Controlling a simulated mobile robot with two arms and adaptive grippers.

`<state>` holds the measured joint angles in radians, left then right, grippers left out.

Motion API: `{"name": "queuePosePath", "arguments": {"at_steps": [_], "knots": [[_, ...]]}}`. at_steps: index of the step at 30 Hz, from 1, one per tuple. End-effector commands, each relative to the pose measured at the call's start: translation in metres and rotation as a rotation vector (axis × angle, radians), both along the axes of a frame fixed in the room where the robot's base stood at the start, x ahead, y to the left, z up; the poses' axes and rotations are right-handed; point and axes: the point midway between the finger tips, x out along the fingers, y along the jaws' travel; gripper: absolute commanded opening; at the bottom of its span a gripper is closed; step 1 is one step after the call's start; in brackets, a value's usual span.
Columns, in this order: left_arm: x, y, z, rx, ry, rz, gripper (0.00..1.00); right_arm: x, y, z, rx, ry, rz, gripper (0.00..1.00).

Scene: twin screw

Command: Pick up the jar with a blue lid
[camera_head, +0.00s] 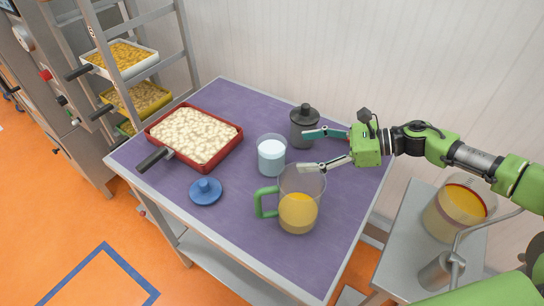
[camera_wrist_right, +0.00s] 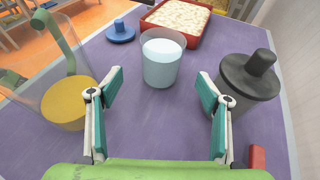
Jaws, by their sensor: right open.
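A clear jar (camera_head: 271,156) with pale white-blue contents stands open and upright on the purple table. A blue lid (camera_head: 206,191) with a knob lies apart on the table, to the jar's left. My right gripper (camera_head: 312,150) is open and empty, to the right of the jar, with its fingers pointing at it. In the right wrist view the jar (camera_wrist_right: 162,57) stands beyond and between the open fingertips (camera_wrist_right: 160,80), and the blue lid (camera_wrist_right: 121,31) lies behind it to the left. My left gripper is not in view.
A pitcher (camera_head: 298,205) with a green handle and yellow contents stands close by the near finger. A dark grey lidded jar (camera_head: 303,128) stands by the far finger. A red tray (camera_head: 237,146) of white pieces lies at the left. The table's (camera_head: 235,250) front is clear.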

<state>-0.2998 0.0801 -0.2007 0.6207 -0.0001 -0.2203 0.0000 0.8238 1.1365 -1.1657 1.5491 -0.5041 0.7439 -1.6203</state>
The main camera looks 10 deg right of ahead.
Motion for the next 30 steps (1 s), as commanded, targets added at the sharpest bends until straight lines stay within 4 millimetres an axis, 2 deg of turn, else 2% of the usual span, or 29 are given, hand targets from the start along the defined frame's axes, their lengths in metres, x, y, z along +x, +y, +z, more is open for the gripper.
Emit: {"name": "queuePosePath", "arguments": {"at_steps": [1, 6, 13, 21, 30], "knots": [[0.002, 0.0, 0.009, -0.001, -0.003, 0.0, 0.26, 0.004, 0.011, 0.001, 0.003, 0.001, 0.002, 0.71], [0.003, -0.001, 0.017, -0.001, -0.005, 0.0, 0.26, 0.015, 0.035, -0.01, 0.002, -0.001, 0.0, 0.71], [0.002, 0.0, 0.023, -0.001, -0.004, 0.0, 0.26, 0.021, 0.048, -0.016, 0.001, 0.0, 0.0, 0.71], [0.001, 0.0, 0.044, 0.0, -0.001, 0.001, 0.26, 0.036, 0.08, -0.028, 0.001, 0.002, -0.001, 0.71], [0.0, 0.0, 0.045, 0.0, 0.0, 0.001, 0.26, 0.039, 0.088, -0.035, 0.0, 0.001, -0.001, 0.71]]}}
